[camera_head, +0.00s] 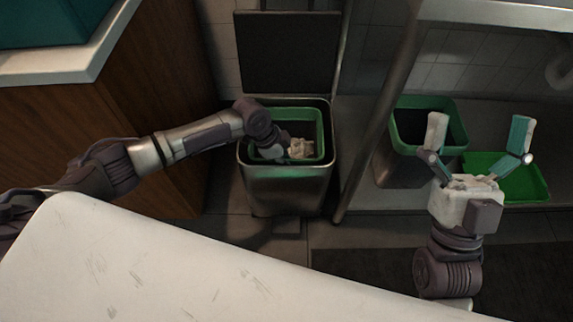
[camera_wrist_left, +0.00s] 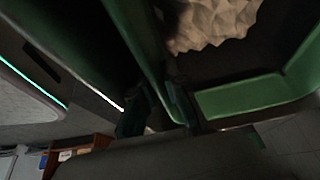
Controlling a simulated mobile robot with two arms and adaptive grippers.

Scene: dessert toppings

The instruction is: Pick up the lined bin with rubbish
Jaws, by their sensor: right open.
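The green inner bin (camera_head: 319,130) sits inside a steel pedal bin (camera_head: 290,190) whose dark lid (camera_head: 288,52) stands open behind it. Crumpled pale rubbish (camera_head: 301,149) lies in the green bin; it also shows in the left wrist view (camera_wrist_left: 212,25). My left gripper (camera_head: 268,152) reaches down at the left side of the bin, its fingertips mostly hidden. In the left wrist view the green bin wall (camera_wrist_left: 240,100) is very close and dark fingers show by its edge; their grip on it is unclear. My right gripper (camera_head: 479,125) is open and empty.
A second bin with a green rim (camera_head: 427,101) and a green tray (camera_head: 515,180) stand on a low shelf at the right. A metal leg (camera_head: 375,120) separates them from the steel bin. A wooden cabinet (camera_head: 110,125) is at the left. A white surface (camera_head: 180,265) fills the front.

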